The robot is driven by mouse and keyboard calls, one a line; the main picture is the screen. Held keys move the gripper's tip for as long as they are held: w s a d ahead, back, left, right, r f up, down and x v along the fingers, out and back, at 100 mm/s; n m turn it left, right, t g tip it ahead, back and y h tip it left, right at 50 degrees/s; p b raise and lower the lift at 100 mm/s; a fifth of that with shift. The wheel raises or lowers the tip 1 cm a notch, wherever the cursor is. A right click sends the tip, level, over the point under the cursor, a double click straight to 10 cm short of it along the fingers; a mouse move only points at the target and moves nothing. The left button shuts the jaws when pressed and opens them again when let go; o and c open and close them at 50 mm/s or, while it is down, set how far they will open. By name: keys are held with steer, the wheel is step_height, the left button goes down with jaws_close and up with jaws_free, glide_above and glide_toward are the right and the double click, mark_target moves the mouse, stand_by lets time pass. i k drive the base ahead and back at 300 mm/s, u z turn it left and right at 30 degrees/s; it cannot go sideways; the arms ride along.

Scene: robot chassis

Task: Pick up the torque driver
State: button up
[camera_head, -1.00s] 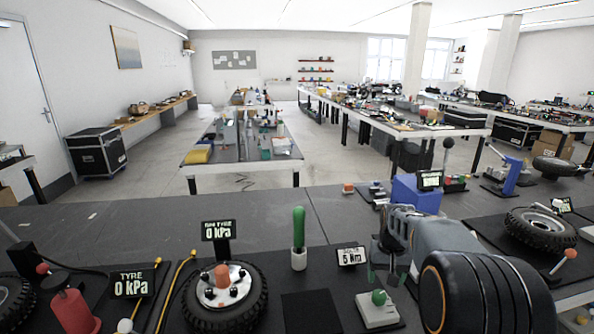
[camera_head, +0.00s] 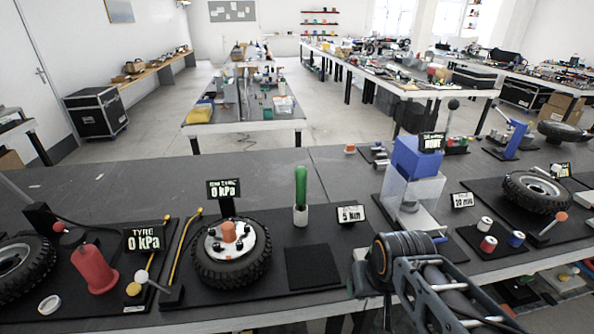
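The torque driver, as far as I can tell, is the upright green handle (camera_head: 301,186) in the camera_head view. It stands in a small white holder (camera_head: 300,215) behind a black square pad, with a "5 Nm" sign (camera_head: 351,214) to its right. The driver's lower end is hidden in the holder.
A blue-topped clear box (camera_head: 414,190) stands to the right. The bench behind the driver is clear.

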mark_target(301, 173)
steer(key=z, duration=1.85)
steer(key=k, duration=1.4)
steer(key=u, duration=1.65)
steer(key=i, duration=1)
steer(key=u, duration=0.05)
